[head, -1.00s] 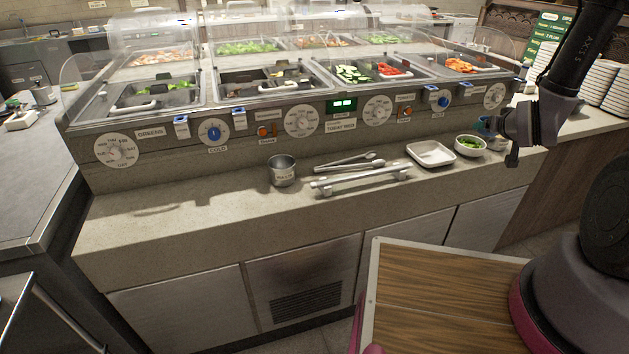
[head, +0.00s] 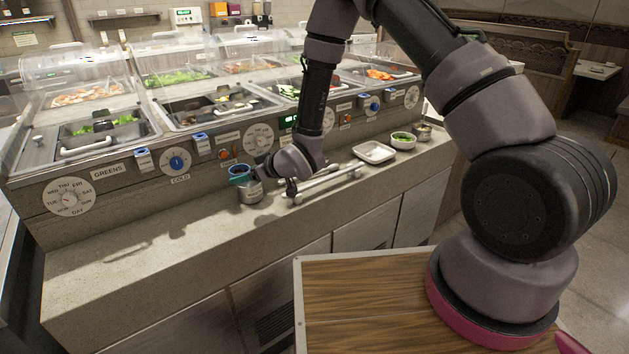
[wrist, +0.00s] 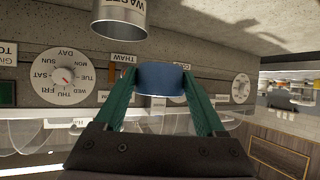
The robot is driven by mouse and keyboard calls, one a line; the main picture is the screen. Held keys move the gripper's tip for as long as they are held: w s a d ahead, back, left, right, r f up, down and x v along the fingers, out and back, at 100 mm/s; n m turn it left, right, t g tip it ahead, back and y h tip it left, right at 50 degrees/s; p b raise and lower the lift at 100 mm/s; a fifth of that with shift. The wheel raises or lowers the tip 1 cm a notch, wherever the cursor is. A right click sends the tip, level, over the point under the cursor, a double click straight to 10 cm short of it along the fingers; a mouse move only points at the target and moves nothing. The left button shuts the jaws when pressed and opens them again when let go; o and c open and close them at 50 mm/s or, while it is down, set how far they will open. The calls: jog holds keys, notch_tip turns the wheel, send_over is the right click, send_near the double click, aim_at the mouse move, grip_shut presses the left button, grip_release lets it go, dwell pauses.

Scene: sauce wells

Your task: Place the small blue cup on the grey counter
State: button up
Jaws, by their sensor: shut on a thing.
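The small blue cup (head: 238,171) is held in my gripper (head: 250,172), above the counter. In the wrist view the blue cup (wrist: 160,79) sits between the two green fingers of my gripper (wrist: 160,88), which are shut on it. In the head view the cup overlaps the top of a metal waste tin (head: 251,193); I cannot tell whether they touch. The waste tin (wrist: 120,18) shows apart from the cup in the wrist view. The grey counter (head: 150,236) runs along the front of the salad bar.
Tongs on a rack (head: 322,184) lie right of the tin. A white tray (head: 374,152), a bowl of greens (head: 403,140) and another metal tin (head: 422,132) stand farther right. The counter left of the waste tin is clear. The panel with dials (head: 68,197) rises behind.

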jog(key=s+a+f+n+g+y, duration=0.1)
jog(key=s+a+f+n+g, duration=0.1)
jog(key=s+a, duration=0.3)
jog(key=f, duration=0.6)
jog(key=w+a+f, duration=0.1)
jog(key=f, duration=0.2)
jog(key=shift+f, duration=0.35)
jog(key=shift+f, duration=0.2)
jog(key=o, duration=1.3)
jog(key=shift+o, duration=0.2)
jog(key=shift+r, duration=0.1)
